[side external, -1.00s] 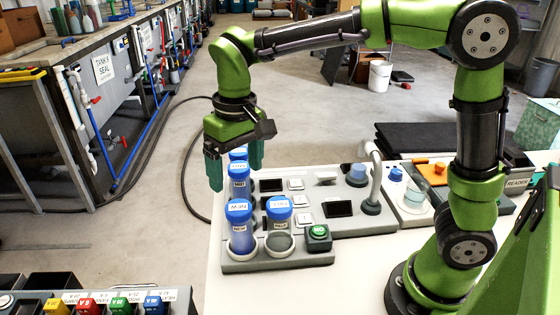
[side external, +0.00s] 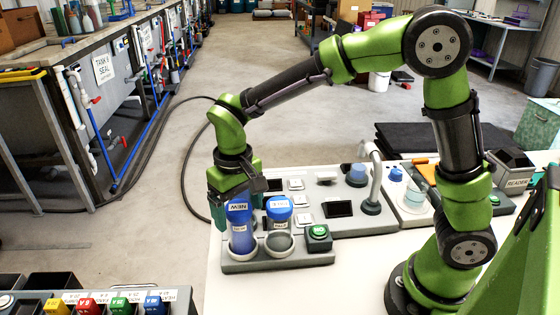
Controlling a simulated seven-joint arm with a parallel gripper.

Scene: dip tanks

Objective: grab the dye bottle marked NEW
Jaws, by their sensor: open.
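The dye bottle marked NEW (side external: 242,238) has a blue cap and blue contents. It stands upright in the front left round holder of a grey rack, with NEW on cap and body. Bottles farther back in the row are hidden by my gripper.
A green button box (side external: 318,238) sits right of the bottles. A grey panel with small screens (side external: 338,209) and a curved grey tube (side external: 375,165) lie behind. A row of coloured blocks (side external: 120,304) is at the lower left. The white table front is clear.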

